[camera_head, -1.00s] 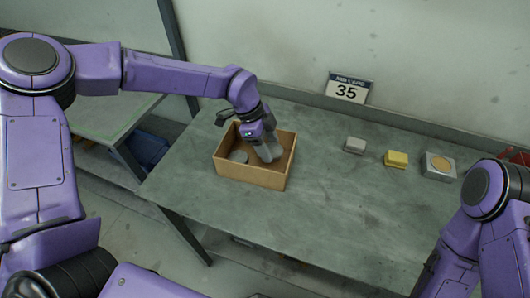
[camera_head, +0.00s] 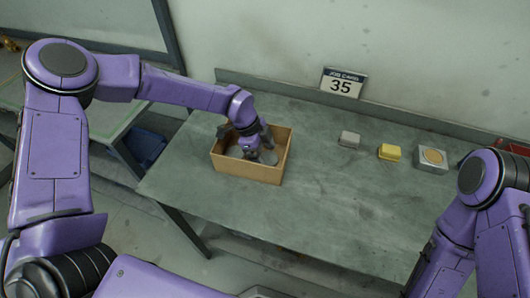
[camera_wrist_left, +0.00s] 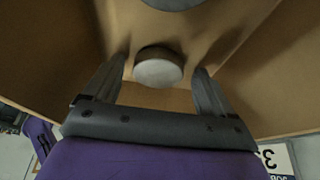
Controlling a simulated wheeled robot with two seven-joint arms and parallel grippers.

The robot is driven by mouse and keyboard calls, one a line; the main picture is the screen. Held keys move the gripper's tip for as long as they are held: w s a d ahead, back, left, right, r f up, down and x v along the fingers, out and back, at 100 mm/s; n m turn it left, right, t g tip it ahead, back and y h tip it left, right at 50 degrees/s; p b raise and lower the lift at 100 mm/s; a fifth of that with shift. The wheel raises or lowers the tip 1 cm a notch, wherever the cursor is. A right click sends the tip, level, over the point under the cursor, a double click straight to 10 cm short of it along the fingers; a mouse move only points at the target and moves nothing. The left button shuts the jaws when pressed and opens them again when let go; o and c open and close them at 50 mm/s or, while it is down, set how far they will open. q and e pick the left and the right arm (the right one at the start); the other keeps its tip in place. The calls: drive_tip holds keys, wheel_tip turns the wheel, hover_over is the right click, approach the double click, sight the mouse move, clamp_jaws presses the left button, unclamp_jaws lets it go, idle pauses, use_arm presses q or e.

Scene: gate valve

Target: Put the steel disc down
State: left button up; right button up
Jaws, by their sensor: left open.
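My left gripper (camera_head: 251,152) reaches down inside an open wooden box (camera_head: 247,172) on the table. In the left wrist view its fingers (camera_wrist_left: 160,72) are spread. A round pale steel disc (camera_wrist_left: 158,68) lies between and just beyond the fingertips, with a gap on each side. A second, larger grey disc (camera_wrist_left: 172,3) is cut off at the top edge of that view. In the head view grey discs show in the box left (camera_head: 235,152) and right (camera_head: 268,158) of the gripper, partly hidden by it. My right gripper is out of view.
On the table right of the box stand a grey block (camera_head: 349,138), a yellow block (camera_head: 390,152) and a grey block with a tan round top (camera_head: 431,158). A job card marked 35 (camera_head: 342,83) stands at the back. The table's middle and front are clear.

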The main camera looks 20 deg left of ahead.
use_arm(q)
drive_tip(key=shift+r, duration=0.25)
drive_tip(key=shift+a+r, duration=0.15)
drive_tip(key=shift+r, duration=0.1)
drive_tip(key=b+v, duration=0.2)
drive_tip(key=v, duration=0.9)
